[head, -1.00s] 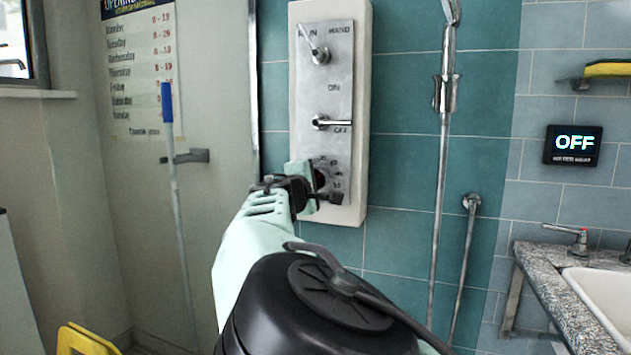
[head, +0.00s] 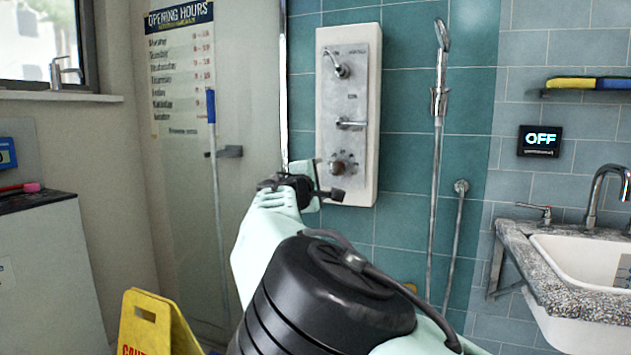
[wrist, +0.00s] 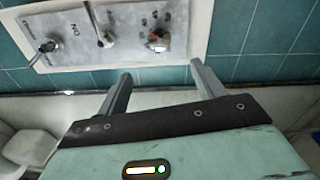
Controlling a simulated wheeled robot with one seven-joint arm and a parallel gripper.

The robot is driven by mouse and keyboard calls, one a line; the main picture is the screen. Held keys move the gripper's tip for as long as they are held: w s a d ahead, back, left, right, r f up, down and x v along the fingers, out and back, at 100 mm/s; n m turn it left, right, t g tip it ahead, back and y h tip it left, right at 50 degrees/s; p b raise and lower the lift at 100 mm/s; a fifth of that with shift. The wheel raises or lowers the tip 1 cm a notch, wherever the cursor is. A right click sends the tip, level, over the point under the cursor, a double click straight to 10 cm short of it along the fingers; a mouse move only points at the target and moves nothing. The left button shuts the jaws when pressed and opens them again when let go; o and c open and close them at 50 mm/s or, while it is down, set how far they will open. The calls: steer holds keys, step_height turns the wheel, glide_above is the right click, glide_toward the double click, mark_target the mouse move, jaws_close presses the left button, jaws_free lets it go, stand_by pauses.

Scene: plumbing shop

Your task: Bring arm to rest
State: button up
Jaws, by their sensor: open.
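My gripper (wrist: 160,85) is open and empty in the wrist view, its two fingers apart with nothing between them. In the head view my gripper (head: 328,190) is seen from behind, in front of the lower left part of the shower panel (head: 327,110). The panel carries an upper lever (head: 340,68), a middle lever (head: 350,124) and a round bottom knob (head: 343,167). In the wrist view the knob (wrist: 157,39) lies beyond the fingers, apart from them. The wrist and part of the gripper are hidden by my arm in the head view.
A shower rail (head: 437,150) stands right of the panel. A sink (head: 585,262) in a stone counter (head: 535,265) is at the right. A yellow caution sign (head: 150,325) stands low left, near a white cabinet (head: 45,270). A blue-handled pole (head: 214,150) leans at the back left.

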steer(key=shift+s+a, duration=0.1)
steer(key=shift+s, duration=0.2)
